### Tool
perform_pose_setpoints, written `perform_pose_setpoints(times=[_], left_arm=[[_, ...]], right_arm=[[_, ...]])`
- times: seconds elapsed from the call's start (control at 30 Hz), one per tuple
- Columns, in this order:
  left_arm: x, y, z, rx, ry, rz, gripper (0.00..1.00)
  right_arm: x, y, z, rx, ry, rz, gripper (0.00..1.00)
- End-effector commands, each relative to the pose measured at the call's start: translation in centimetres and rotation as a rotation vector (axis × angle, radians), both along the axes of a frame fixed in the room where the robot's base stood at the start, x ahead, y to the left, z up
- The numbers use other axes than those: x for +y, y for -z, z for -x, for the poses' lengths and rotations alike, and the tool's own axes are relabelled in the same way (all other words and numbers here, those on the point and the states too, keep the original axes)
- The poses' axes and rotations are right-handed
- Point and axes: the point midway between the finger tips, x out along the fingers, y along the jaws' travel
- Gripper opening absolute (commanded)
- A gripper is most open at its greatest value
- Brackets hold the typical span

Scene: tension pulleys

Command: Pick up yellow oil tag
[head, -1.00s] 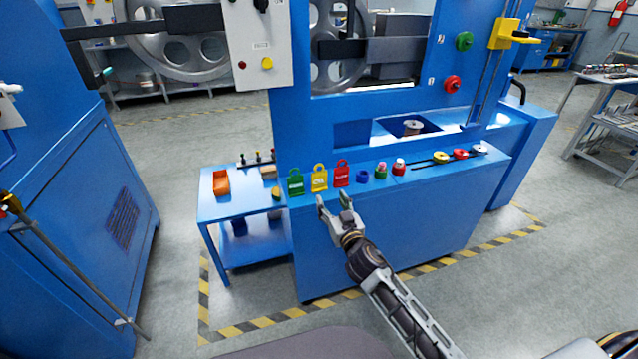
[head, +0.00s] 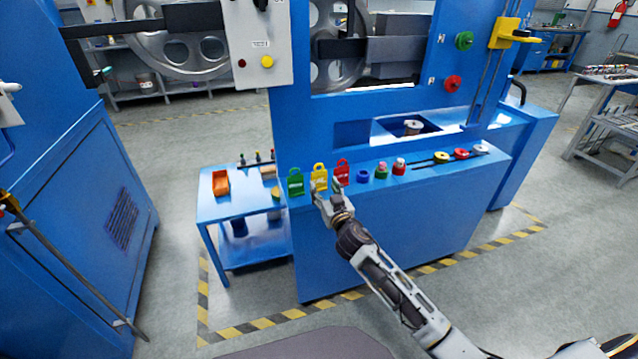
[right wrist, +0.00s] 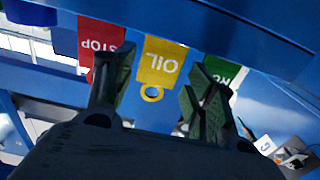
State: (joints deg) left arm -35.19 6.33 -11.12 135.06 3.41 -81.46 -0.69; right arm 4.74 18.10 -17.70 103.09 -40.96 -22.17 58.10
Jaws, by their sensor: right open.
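The yellow oil tag (head: 319,178) hangs on the front edge of the blue machine, between a green tag (head: 295,182) and a red tag (head: 341,172). My right gripper (head: 326,189) is open in front of the yellow tag's lower part and covers some of it. In the right wrist view the yellow tag (right wrist: 161,62) reads OIL upside down, with its ring toward the gripper. It shows between the two open fingers (right wrist: 155,85), and nothing is held. The red STOP tag (right wrist: 100,42) and the green tag (right wrist: 222,72) lie on either side. My left gripper is not in view.
Right of the tags, a blue ring (head: 362,176) and several coloured knobs sit along the machine's ledge. A blue side table (head: 232,206) with an orange bin (head: 221,183) stands at the left. The floor in front is clear.

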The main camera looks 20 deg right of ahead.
Motion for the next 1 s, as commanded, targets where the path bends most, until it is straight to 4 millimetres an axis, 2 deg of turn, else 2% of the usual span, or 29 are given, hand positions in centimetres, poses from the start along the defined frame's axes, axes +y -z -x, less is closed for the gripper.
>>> perform_pose_setpoints(times=[0.57, 0.83, 1.0], left_arm=[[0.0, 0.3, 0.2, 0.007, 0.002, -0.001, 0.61], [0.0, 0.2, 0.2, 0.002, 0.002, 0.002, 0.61], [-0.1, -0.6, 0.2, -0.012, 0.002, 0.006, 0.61]], right_arm=[[0.0, 0.0, -0.5, -0.001, 0.0, 0.001, 0.55], [0.1, 0.0, -1.9, -0.001, 0.0, 0.002, 0.55], [0.2, 0.0, -3.0, -0.001, 0.0, 0.002, 0.55]])
